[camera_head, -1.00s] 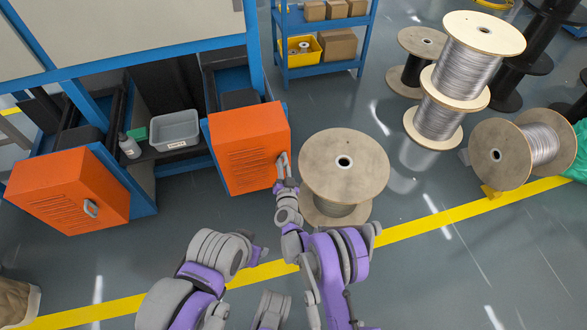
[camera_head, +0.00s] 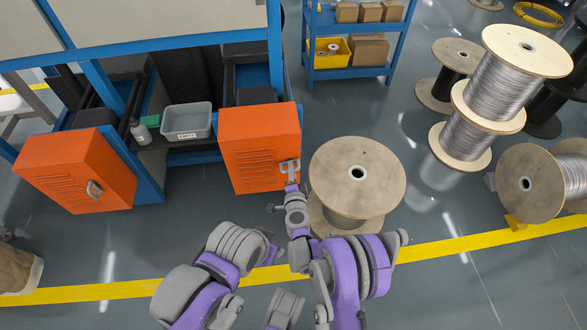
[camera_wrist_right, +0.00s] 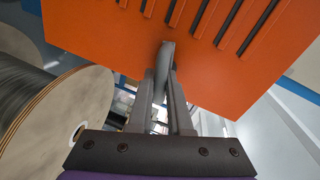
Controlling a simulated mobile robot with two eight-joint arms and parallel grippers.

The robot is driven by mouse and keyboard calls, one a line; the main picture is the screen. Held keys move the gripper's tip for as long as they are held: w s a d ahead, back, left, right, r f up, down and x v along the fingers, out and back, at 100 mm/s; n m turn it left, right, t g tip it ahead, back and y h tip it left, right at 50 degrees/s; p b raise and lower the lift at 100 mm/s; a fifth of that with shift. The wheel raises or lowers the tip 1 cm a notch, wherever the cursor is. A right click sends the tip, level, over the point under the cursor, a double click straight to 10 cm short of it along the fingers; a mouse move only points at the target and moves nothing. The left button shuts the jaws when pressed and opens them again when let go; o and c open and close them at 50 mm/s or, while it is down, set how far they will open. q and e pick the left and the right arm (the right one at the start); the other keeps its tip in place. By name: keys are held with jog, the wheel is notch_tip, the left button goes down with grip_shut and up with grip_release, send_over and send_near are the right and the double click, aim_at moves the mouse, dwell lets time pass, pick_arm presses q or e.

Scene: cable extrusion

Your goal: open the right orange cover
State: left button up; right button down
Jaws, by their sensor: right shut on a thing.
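The right orange cover (camera_head: 258,150) is a slatted box-like panel on the blue frame, left of a large wooden spool. Its grey handle (camera_wrist_right: 162,85) sits near the cover's lower right corner. My right gripper (camera_head: 290,172) is at that handle in the head view. In the right wrist view my right gripper (camera_wrist_right: 162,100) has its two fingers closed around the handle, in front of the orange face (camera_wrist_right: 110,35). The left orange cover (camera_head: 70,165), with its own handle (camera_head: 94,190), is at the left. My left arm shows at the bottom, but its gripper cannot be made out.
The large wooden spool (camera_head: 357,180) stands close to the right of my right gripper. A grey bin (camera_head: 187,122) and a bottle (camera_head: 140,131) are on a shelf between the covers. More spools stand at the right. Open floor with a yellow line (camera_head: 100,292) lies in front.

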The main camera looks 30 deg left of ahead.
pick_arm(q)
jog(key=shift+f, duration=0.15)
pick_arm(e)
jog(key=shift+m, duration=0.8)
